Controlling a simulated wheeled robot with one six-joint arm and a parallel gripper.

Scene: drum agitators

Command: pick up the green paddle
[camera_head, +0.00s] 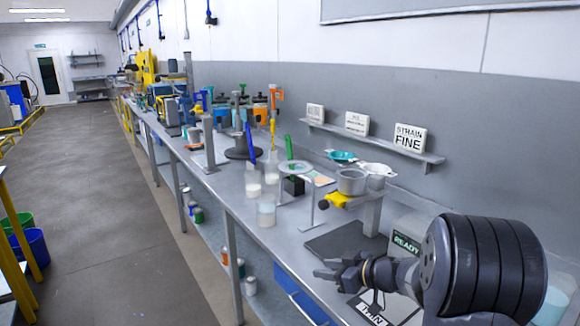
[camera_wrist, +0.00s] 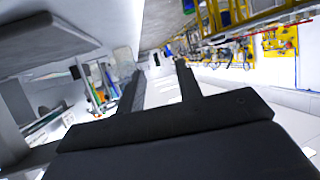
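The green paddle (camera_head: 289,149) stands upright and slightly tilted on the long grey bench, beside a black block (camera_head: 293,186). Its lower end is not clearly visible. A blue paddle (camera_head: 250,146) stands to its left, above a white cup (camera_head: 253,185). My gripper (camera_head: 327,269) is over the near part of the bench, well apart from the green paddle and nearer to me. In the wrist view my gripper (camera_wrist: 157,72) has its two fingers spread with nothing between them. Small coloured upright items show blurred at the left there; I cannot tell which is the green paddle.
A metal pot on a yellow-handled stand (camera_head: 352,183) and a round-topped stand (camera_head: 296,170) are between my gripper and the paddle. Clear cups (camera_head: 266,211) stand at the front edge. A shelf with signs (camera_head: 372,143) is on the wall. The floor aisle at left is free.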

